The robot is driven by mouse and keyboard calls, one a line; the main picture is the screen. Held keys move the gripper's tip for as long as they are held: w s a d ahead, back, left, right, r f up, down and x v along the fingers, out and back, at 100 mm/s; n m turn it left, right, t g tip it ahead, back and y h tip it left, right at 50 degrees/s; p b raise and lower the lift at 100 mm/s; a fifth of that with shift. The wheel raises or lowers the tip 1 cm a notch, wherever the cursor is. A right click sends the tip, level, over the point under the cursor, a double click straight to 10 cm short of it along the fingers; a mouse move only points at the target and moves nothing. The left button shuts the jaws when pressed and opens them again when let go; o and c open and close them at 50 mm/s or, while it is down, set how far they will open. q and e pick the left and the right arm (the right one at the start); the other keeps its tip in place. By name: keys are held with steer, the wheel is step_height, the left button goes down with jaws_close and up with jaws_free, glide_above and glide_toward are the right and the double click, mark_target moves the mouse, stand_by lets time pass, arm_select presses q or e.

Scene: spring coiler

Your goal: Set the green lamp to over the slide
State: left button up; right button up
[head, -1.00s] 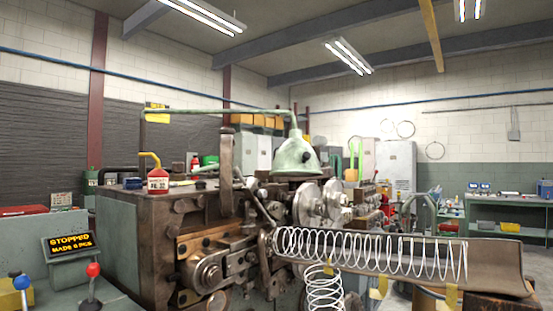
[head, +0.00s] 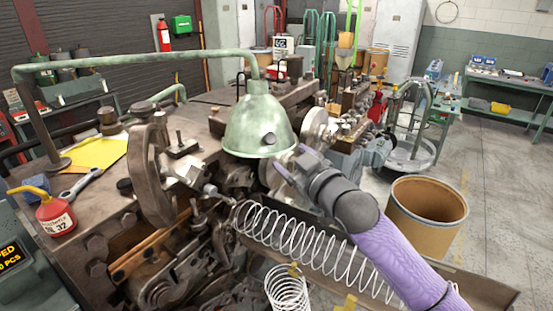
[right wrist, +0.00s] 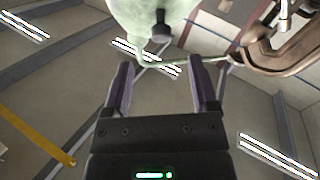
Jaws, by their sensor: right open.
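The green lamp (head: 258,128) has a bell-shaped shade and hangs from a green pipe arm (head: 150,59) above the spring coiler. A dark knob on its shade (right wrist: 160,30) shows in the right wrist view. My right gripper (head: 302,160) is at the right of the shade's lower rim. In the right wrist view its two fingers (right wrist: 160,78) are apart, with nothing between them, and the shade is beyond their tips. No contact shows. Which machine part is the slide I cannot tell; my right arm and the shade hide some of the mechanism. My left gripper is out of view.
A long coiled spring (head: 300,243) lies in a sloping trough (head: 482,291) under my right arm. A red oil can (head: 55,217) and a wrench (head: 82,182) are on the machine top at left. A drum (head: 427,212) stands on the floor at right.

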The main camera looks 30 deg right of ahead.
mark_target(273, 143)
steer(key=w, duration=0.4)
steer(key=w+p, duration=0.1)
steer(key=w, duration=0.4)
steer(key=shift+w+d+r, duration=0.1)
steer(key=shift+d+r, duration=0.05)
steer(key=shift+r, duration=0.05)
jaws_close()
stand_by(1.0)
